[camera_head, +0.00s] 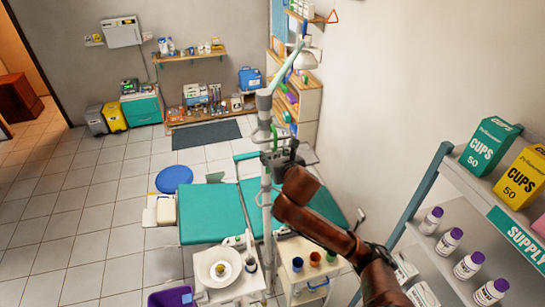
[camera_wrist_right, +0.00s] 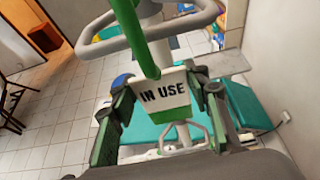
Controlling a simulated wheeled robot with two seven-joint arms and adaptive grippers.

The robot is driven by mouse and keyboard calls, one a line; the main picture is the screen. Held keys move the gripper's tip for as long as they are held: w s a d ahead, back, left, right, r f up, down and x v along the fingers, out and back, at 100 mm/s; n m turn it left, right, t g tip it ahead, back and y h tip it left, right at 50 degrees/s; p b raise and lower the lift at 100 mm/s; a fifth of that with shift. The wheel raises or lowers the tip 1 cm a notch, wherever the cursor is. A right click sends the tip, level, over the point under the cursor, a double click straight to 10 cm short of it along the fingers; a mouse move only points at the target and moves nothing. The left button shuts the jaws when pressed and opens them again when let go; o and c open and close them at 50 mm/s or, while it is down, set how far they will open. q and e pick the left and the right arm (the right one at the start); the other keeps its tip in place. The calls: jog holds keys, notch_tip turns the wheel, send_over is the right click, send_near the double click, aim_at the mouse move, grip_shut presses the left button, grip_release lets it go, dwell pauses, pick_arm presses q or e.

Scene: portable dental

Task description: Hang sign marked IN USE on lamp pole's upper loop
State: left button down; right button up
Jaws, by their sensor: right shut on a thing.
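The white sign marked IN USE (camera_wrist_right: 165,95) is upright between the fingers of my right gripper (camera_wrist_right: 163,86), which is shut on it. Its green hook (camera_wrist_right: 138,38) rises above it. In the right wrist view, a grey loop (camera_wrist_right: 95,48) lies behind the hook; I cannot tell whether they touch. In the head view, my right gripper (camera_head: 283,158) is beside the lamp pole (camera_head: 265,205), with the green hook (camera_head: 273,132) showing just above it. The sign's face is hard to make out there. My left gripper is not in view.
A teal dental chair (camera_head: 210,213) stands behind the pole. A basin (camera_head: 219,268) and a small cart with cups (camera_head: 305,290) stand near the pole's lower part. A supply shelf (camera_head: 470,195) with boxes and bottles is at right. The tiled floor at left is mostly free.

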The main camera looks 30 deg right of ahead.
jog(key=shift+w+d+f, duration=0.1)
jog(key=shift+w+f, duration=0.05)
jog(key=shift+w, duration=0.15)
jog(key=shift+w+a+f, duration=0.2)
jog(key=shift+w+f, duration=0.05)
jog(key=shift+f, duration=0.2)
jog(key=shift+f+b, duration=0.3)
jog(key=shift+b, duration=0.1)
jog(key=shift+s+d+f, duration=0.2)
jog(key=shift+s+f, duration=0.05)
jog(key=shift+s, duration=0.15)
jog(key=shift+f, duration=0.15)
jog(key=shift+w+f, duration=0.15)
